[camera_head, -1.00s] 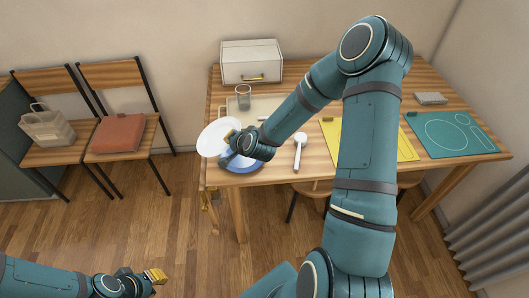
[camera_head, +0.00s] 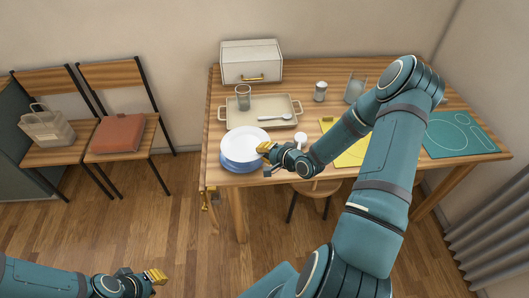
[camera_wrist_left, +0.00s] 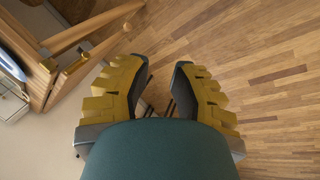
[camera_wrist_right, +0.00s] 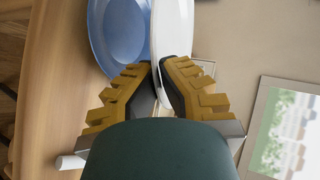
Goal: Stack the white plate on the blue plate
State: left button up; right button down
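The white plate (camera_head: 244,140) is above the blue plate (camera_head: 238,165) at the table's front left, covering most of it. In the right wrist view the white plate (camera_wrist_right: 174,28) shows nearly edge-on, with the blue plate (camera_wrist_right: 122,35) beside it. My right gripper (camera_head: 265,148) is at the white plate's right edge; its fingers (camera_wrist_right: 160,62) are closed around the rim. I cannot tell whether the white plate touches the blue one. My left gripper (camera_head: 160,276) is low over the floor, away from the table; its fingers (camera_wrist_left: 161,65) are apart and empty.
Behind the plates are a tray (camera_head: 264,105) with a spoon, a glass (camera_head: 243,97) and a white box (camera_head: 251,62). A white ladle-like utensil (camera_head: 301,138) lies near my right gripper. Yellow (camera_head: 352,154) and teal (camera_head: 460,135) mats lie to the right.

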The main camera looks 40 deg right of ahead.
jog(key=shift+s+d+f+b, duration=0.1)
jog(key=shift+f+b, duration=0.75)
jog(key=shift+f, duration=0.25)
jog(key=shift+s+f+b, duration=0.1)
jog(key=shift+f+b, duration=0.75)
jog(key=shift+f, duration=0.2)
jog(key=shift+f+b, duration=0.8)
jog(key=shift+f, duration=0.15)
jog(key=c, duration=1.1)
grip_release()
jog(key=shift+o, duration=0.2)
jog(key=v, duration=1.2)
